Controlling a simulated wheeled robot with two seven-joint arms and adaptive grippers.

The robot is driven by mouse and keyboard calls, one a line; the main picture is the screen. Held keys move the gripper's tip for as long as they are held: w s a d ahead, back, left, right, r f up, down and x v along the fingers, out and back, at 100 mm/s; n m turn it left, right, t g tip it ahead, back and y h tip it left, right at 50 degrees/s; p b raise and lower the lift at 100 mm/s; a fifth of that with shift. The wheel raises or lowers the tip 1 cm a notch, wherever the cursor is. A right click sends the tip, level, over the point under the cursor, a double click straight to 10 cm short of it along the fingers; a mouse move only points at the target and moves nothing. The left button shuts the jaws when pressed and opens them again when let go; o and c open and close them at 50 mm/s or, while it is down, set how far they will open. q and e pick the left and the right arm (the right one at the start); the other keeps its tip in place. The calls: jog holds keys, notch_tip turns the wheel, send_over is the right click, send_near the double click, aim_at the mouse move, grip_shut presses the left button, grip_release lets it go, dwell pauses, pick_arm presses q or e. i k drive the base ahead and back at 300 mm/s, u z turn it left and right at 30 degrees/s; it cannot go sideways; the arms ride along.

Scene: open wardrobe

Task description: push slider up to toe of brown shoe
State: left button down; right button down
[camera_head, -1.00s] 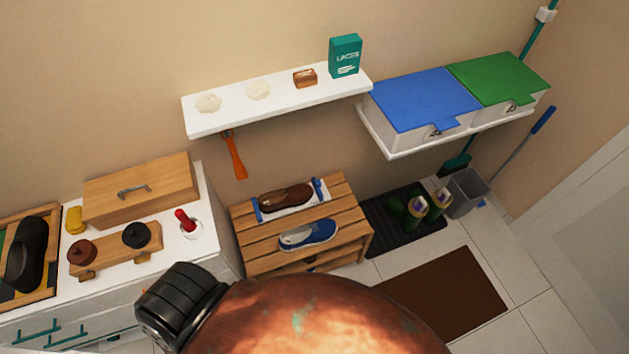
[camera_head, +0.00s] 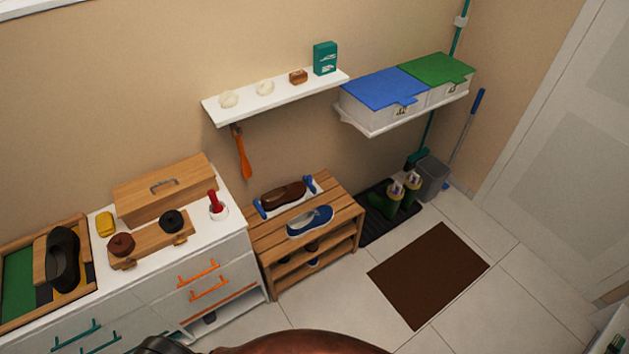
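The brown shoe (camera_head: 283,195) lies on its side-to-side length on a pale measuring board (camera_head: 291,207) on top of the slatted wooden bench. One blue end piece (camera_head: 260,209) stands at the left end of the board and another blue end piece (camera_head: 310,184) at its right end, near the shoe's right tip. At this size I cannot tell which piece is the slider, which end is the toe, or whether either piece touches the shoe. Neither gripper shows; only parts of my own body show at the bottom edge.
A blue shoe (camera_head: 310,221) lies in front of the board on the bench (camera_head: 345,208). The white cabinet (camera_head: 238,226) stands left of the bench. A wall shelf (camera_head: 275,97) hangs above. A brown mat (camera_head: 428,275) lies on the floor, with clear tiles around it.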

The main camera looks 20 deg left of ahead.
aim_at(308, 180)
jog(key=z, duration=0.65)
jog(key=i, duration=1.15)
jog(key=z, duration=0.35)
jog(key=i, duration=1.1)
jog(key=u, duration=0.35)
